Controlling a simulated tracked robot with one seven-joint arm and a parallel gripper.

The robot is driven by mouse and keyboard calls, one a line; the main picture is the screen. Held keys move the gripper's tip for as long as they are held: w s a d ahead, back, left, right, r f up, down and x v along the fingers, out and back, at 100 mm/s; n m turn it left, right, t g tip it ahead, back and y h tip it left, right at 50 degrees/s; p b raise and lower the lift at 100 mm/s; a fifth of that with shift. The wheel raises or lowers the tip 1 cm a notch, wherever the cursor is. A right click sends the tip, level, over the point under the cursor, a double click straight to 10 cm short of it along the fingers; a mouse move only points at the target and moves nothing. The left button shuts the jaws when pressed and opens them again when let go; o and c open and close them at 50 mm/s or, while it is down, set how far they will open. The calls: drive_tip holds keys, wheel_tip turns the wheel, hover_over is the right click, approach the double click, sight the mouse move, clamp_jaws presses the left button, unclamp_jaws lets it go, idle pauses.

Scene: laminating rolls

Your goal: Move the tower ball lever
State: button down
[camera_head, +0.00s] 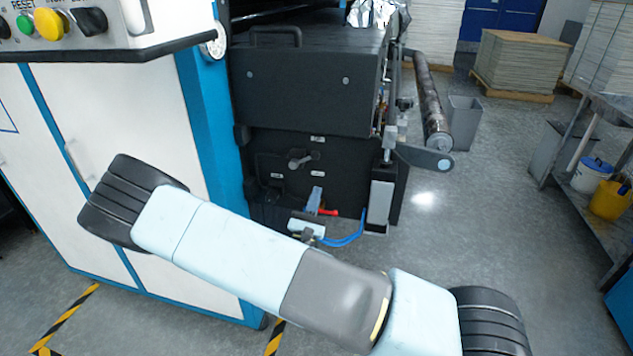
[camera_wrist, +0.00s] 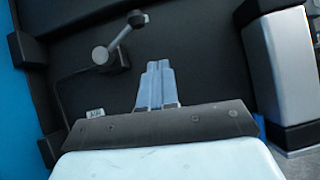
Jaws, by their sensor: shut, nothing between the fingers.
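The ball lever (camera_head: 303,160) is a small grey metal arm on the dark lower panel of the machine. In the wrist view the lever (camera_wrist: 117,41) slants up to the right from its pivot to a rounded ball end. My gripper (camera_head: 317,188) is below and slightly right of the lever in the head view. In the wrist view its blue-grey fingers (camera_wrist: 157,66) are together and empty, pointing at the dark panel below and right of the ball. No contact between fingers and lever shows. My arm crosses the front of the head view.
A white cabinet with blue edging (camera_head: 120,140) stands left of the panel. A light grey block (camera_head: 380,202) stands right of my gripper, and a dark paddle-shaped handle (camera_head: 425,158) juts out above it. A red piece (camera_head: 329,212) lies beside the gripper. Open floor (camera_head: 480,230) extends right.

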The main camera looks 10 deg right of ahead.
drive_tip(key=d+v, duration=0.1)
drive_tip(key=v, duration=0.5)
drive_tip(key=shift+s+f, duration=0.25)
drive_tip(key=shift+s, duration=0.2)
drive_tip(key=shift+a, duration=0.1)
